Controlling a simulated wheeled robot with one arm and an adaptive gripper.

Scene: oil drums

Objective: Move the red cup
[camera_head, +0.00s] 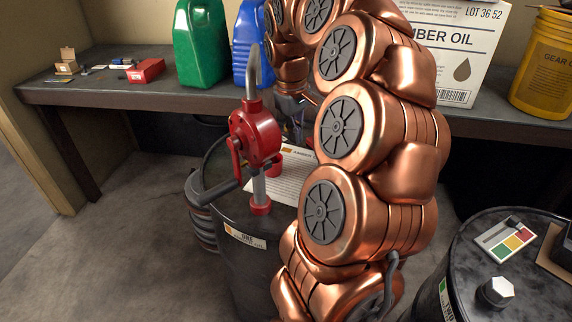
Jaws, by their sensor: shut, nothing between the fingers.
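The red cup (275,161) is a small red shape on top of the black drum (225,207), just right of the red hand pump (254,138). The pump hides part of it. My copper arm fills the middle right of the view and curves over toward the drum. My gripper (296,128) is small, dark and partly hidden by the arm. It points down above and slightly right of the cup, apart from it. It is shut and holds nothing.
A white printed sheet (280,182) lies on the drum beside the pump. Another black drum (530,285) stands at right with a bolt and a colour card. The back bench (120,95) carries green and blue jugs, a red box, a white carton and a yellow bucket.

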